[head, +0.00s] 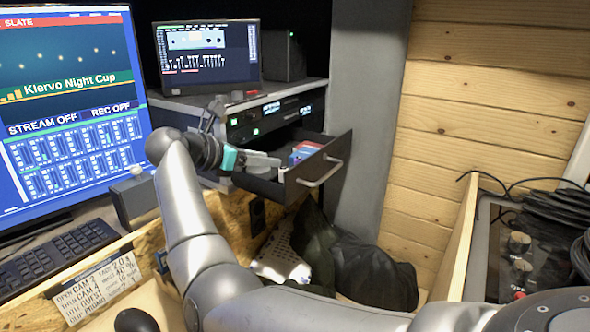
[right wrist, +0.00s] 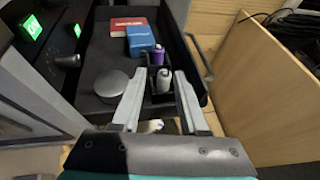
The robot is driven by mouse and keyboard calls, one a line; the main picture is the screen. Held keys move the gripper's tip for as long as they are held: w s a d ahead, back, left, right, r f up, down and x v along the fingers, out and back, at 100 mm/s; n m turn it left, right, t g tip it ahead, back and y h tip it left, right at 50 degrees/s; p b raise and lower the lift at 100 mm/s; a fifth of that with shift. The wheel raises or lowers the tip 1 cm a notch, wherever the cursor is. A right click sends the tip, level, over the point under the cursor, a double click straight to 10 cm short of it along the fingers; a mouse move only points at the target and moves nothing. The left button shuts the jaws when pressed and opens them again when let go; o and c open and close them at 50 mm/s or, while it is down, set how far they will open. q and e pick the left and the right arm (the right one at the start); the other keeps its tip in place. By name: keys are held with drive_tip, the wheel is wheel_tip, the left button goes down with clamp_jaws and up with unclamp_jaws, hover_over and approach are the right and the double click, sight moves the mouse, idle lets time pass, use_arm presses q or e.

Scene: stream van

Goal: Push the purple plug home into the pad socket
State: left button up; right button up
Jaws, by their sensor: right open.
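My right gripper (head: 262,160) is at the open drawer (head: 318,172), its pale fingers over the near left part. In the right wrist view the fingers (right wrist: 160,88) are spread apart. A small purple cylinder (right wrist: 157,55) stands in a narrow compartment of the drawer, just beyond the fingertips. A white cylinder (right wrist: 163,80) is nearer, seen between the fingers; I cannot tell that either is gripped or touched. I cannot tell whether the purple cylinder is the purple plug. I cannot make out a pad socket in either view. My left gripper is not in view.
A red box (right wrist: 134,27), a blue box (right wrist: 145,42) and a round grey tin (right wrist: 111,84) lie in the drawer. A dark bag (head: 350,260) lies below. The keyboard (head: 60,258) and large monitor (head: 70,110) are left.

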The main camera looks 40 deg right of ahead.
sight(296, 160)
drive_tip(key=x, duration=0.6)
drive_tip(key=shift+d+f+b, duration=0.1)
drive_tip(key=shift+d+b, duration=0.1)
drive_tip(key=shift+b, duration=0.15)
drive_tip(key=shift+d+f, duration=0.1)
drive_tip(key=shift+d, duration=0.3)
drive_tip(key=shift+w+d+f, duration=0.1)
drive_tip(key=shift+d, duration=0.3)
drive_tip(key=b+x, duration=0.1)
drive_tip(key=x, duration=0.3)
drive_tip(key=shift+w+d, duration=0.1)
drive_tip(key=shift+w, duration=0.05)
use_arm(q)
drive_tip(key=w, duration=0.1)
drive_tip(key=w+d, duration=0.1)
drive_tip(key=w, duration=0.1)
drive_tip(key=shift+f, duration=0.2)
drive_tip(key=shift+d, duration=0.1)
use_arm(e)
clamp_jaws()
